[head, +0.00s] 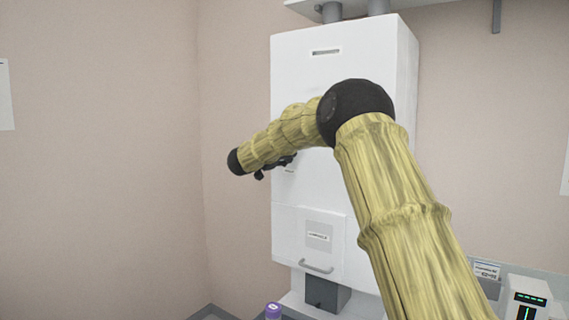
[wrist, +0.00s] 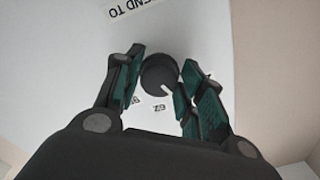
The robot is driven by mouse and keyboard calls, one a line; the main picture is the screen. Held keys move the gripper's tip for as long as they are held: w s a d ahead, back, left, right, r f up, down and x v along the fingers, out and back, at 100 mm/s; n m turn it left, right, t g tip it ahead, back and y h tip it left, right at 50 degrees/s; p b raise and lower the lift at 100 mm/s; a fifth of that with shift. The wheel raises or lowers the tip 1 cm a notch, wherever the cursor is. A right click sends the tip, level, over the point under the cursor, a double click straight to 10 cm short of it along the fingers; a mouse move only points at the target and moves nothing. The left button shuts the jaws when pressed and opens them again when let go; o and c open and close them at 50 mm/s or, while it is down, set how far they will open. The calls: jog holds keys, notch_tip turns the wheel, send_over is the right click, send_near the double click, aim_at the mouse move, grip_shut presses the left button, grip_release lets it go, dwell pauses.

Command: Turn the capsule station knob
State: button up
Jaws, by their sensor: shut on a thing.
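The capsule station (head: 297,90) is a tall white cabinet on the wall in the head view. Its knob (wrist: 158,74) is a dark round dial with a pale pointer mark, seen in the wrist view on the white front. The pointer is aimed to the lower right in that view. My gripper (wrist: 157,82) has its teal-padded fingers on both sides of the knob and is shut on it. In the head view my gripper (head: 275,168) is small and dark at the cabinet front, and my arm hides the knob there.
Below on the cabinet is a flap with a metal handle (head: 316,267). A purple-capped item (head: 273,311) stands at the bottom, and a device with green lights (head: 529,299) is at the lower right.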

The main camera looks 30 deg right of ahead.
jog(key=shift+m+b, duration=4.1)
jog(key=shift+m, duration=0.1)
jog(key=shift+r, duration=0.1)
jog(key=o, duration=1)
jog(key=shift+a, duration=0.15)
jog(key=v, duration=1.1)
jog(key=shift+s+a, duration=0.15)
jog(key=shift+a, duration=0.15)
